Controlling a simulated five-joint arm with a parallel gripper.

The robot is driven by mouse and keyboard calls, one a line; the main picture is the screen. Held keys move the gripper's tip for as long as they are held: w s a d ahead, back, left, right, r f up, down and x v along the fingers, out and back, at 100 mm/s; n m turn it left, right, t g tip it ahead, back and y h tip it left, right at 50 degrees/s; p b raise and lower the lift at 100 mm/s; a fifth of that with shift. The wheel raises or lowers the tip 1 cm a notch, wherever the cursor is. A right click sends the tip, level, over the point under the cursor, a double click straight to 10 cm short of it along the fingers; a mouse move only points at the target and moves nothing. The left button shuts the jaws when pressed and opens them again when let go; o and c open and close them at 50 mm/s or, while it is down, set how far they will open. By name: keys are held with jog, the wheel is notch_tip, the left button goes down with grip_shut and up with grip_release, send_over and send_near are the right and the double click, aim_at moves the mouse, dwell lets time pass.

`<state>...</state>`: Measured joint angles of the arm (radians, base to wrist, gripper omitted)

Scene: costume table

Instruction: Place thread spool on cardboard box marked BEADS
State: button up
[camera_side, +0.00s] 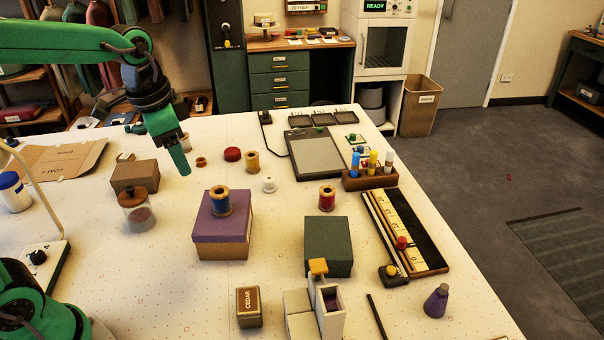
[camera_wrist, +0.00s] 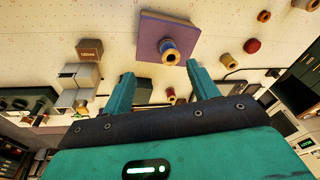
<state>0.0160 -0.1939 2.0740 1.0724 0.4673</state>
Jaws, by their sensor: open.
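A thread spool with blue thread and tan ends (camera_side: 220,200) stands upright on the purple lid of a cardboard box (camera_side: 222,240). The same spool (camera_wrist: 169,50) and purple lid (camera_wrist: 149,30) show in the wrist view. No BEADS marking is readable on any box. Other spools stand on the table: a red one (camera_side: 327,198), a tan one (camera_side: 252,161) and a white one (camera_side: 268,184). My gripper (camera_side: 183,172) is up above the table, behind and left of the purple-lidded box. Its fingers (camera_wrist: 159,69) are apart with nothing held between them.
A dark green box (camera_side: 328,240), a small box reading CEDAR (camera_side: 249,307) and white blocks (camera_side: 302,320) stand toward the front. A brown box (camera_side: 135,175) and a glass jar (camera_side: 137,213) stand at left. A bottle rack (camera_side: 370,180) is at right.

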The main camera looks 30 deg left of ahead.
jog(key=s+n+t, duration=0.3)
jog(key=s+n, duration=0.2)
jog(key=s, duration=0.6)
jog(key=shift+a+f+n, duration=0.25)
jog(key=shift+f+n, duration=0.05)
jog(key=shift+f, duration=0.05)
